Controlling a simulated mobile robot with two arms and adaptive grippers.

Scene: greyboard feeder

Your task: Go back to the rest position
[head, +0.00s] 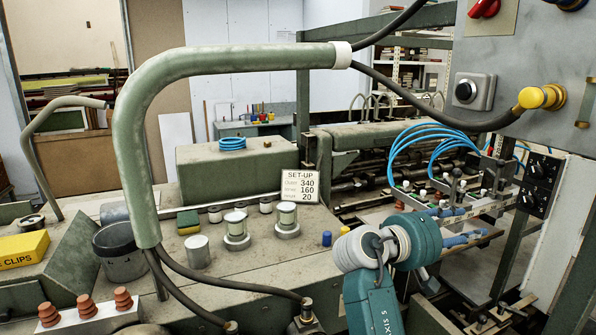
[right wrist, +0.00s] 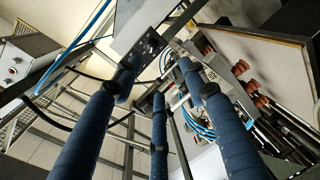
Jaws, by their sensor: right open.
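My right gripper (head: 476,223) is at the right of the head view, at the end of my teal and white arm, with its blue fingers pointing right. It is in front of the feeder's blue hoses (head: 432,140) and rail. In the right wrist view, the blue fingers of my right gripper (right wrist: 160,84) are spread, with nothing held between them. Whether the fingers touch the rail behind them cannot be told. My left gripper is not in view.
A thick green pipe (head: 240,58) arches over the bench. A grey control panel (head: 535,65) hangs at upper right. On the bench are a SET-UP card (head: 300,187), a yellow clips box (head: 24,249), a dark bucket (head: 119,252) and a blue cap (head: 327,238) near my right arm.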

